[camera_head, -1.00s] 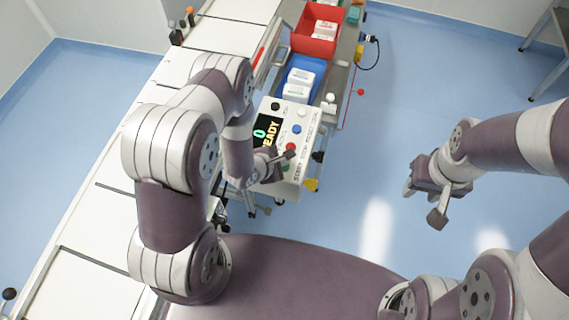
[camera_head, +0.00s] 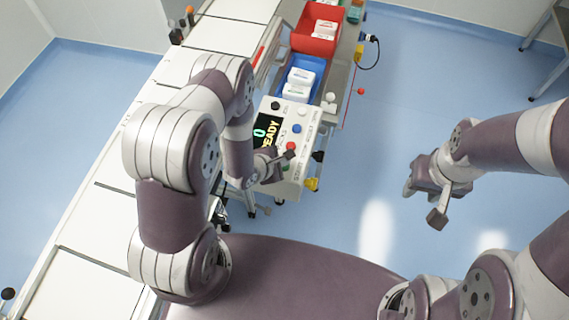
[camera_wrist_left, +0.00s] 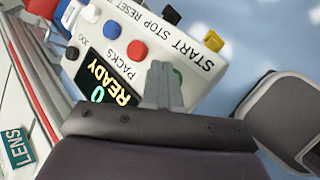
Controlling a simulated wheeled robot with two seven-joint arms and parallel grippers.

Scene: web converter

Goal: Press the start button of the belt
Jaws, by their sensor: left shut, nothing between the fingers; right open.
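The control panel (camera_head: 295,182) is a white box beside the belt (camera_head: 120,170). Its display (camera_wrist_left: 108,75) reads "0 READY". The green start button (camera_wrist_left: 178,73), by the word START, shows only as a sliver behind my left fingertips in the left wrist view. My left gripper (camera_wrist_left: 163,80) is shut and empty, its tips over that button. I cannot tell if they touch it. The red stop button (camera_wrist_left: 137,51) and blue reset button (camera_wrist_left: 112,29) are clear beside it. My right gripper (camera_head: 428,200) is open and empty over the floor at the right.
A black JOG button (camera_wrist_left: 72,53) and a white button (camera_wrist_left: 90,13) are on the same panel. Behind the panel are a blue bin (camera_head: 315,70) with white boxes and a red bin (camera_head: 318,43). A yellow connector (camera_head: 312,184) sticks out at the panel's side. The floor to the right is open.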

